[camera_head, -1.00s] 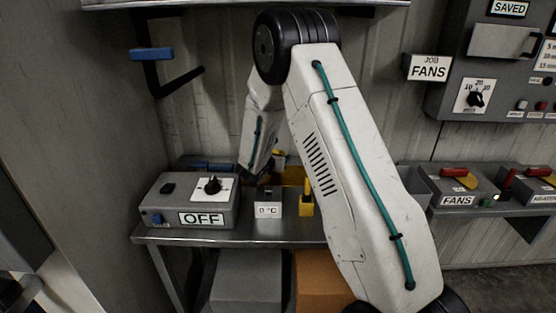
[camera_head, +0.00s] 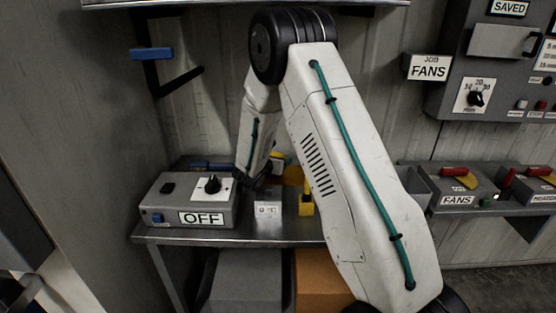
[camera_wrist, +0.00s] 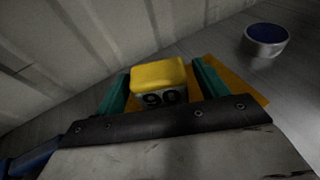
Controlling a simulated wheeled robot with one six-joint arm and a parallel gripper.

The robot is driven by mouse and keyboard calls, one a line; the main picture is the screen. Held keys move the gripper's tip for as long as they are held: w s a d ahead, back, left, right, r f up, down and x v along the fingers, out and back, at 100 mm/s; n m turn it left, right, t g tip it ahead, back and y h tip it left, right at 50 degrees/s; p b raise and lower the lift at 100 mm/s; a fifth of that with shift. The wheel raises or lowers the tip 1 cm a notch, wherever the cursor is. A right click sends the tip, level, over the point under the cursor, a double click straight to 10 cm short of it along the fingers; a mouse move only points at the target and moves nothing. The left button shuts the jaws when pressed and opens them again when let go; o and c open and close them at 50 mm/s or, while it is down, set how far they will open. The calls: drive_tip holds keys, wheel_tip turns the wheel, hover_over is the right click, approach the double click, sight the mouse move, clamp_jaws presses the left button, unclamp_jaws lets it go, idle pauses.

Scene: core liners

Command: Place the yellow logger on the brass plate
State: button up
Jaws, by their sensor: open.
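The yellow logger (camera_wrist: 158,76), a small block with a yellow top and a white face with dark markings, sits between my gripper's teal fingers in the wrist view. My gripper (camera_wrist: 162,82) is open around it, with a narrow gap showing at the right finger. The brass plate (camera_wrist: 243,88), a flat orange-yellow sheet, shows beyond both fingers. The logger appears to be over it, but its underside is hidden. In the head view the plate (camera_head: 293,175) is partly covered by my arm, and a bit of the logger (camera_head: 278,164) shows beside my wrist.
A grey box marked OFF (camera_head: 195,200) stands left on the metal bench (camera_head: 240,233). A small 0 °C display (camera_head: 267,209) and a yellow upright piece (camera_head: 306,203) stand near the front edge. A round blue-topped tin (camera_wrist: 266,40) is at the right in the wrist view.

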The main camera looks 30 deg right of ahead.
drive_tip(key=v, duration=1)
drive_tip(key=s+d+r+m+g+y, duration=0.1)
drive_tip(key=s+r+m+g, duration=0.3)
drive_tip(key=s+r+m, duration=0.5)
drive_tip(key=s+d+r+m+g+y, duration=0.1)
drive_tip(key=s+r+m+g, duration=0.4)
drive_tip(key=s, duration=0.7)
drive_tip(key=s+a+r+m+t+y, duration=0.1)
drive_tip(key=s+a+r+m+y, duration=0.1)
drive_tip(key=s+a+m+y, duration=0.3)
drive_tip(key=s+a+r+m+t+y, duration=0.1)
drive_tip(key=s+a+m+y, duration=0.4)
drive_tip(key=s+a, duration=0.5)
drive_tip(key=s+r, duration=0.1)
drive_tip(key=s, duration=0.2)
drive_tip(key=shift+s+m, duration=0.3)
drive_tip(key=shift+a, duration=0.15)
